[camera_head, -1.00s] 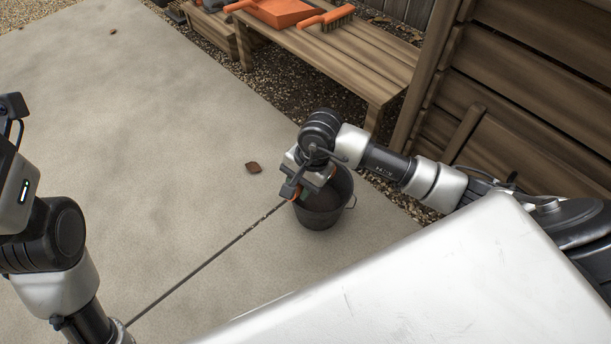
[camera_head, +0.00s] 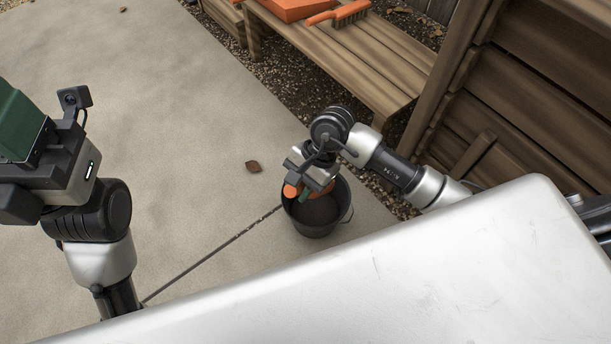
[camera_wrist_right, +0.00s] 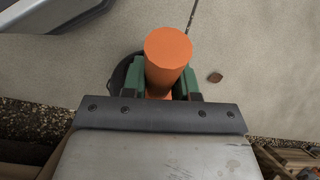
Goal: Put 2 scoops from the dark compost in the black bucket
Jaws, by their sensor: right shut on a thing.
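The black bucket (camera_head: 318,226) stands on the paving with dark material inside, low in the bucket. My right gripper (camera_head: 312,188) is over its back left rim. It is shut on an orange handle (camera_head: 292,190). In the right wrist view the round end of the orange handle (camera_wrist_right: 167,58) sits between the green fingers, with part of the bucket (camera_wrist_right: 122,75) behind it. The tool's working end is hidden. My left gripper (camera_head: 18,125) is at the left edge, partly cut off, with one green part showing; its opening cannot be seen. No separate compost heap is recognisable.
A wooden bench (camera_head: 350,55) at the back holds an orange tray (camera_head: 290,8) and an orange-handled brush (camera_head: 345,14). A wooden raised bed (camera_head: 530,110) stands at right. A dry leaf (camera_head: 253,166) lies on the paving.

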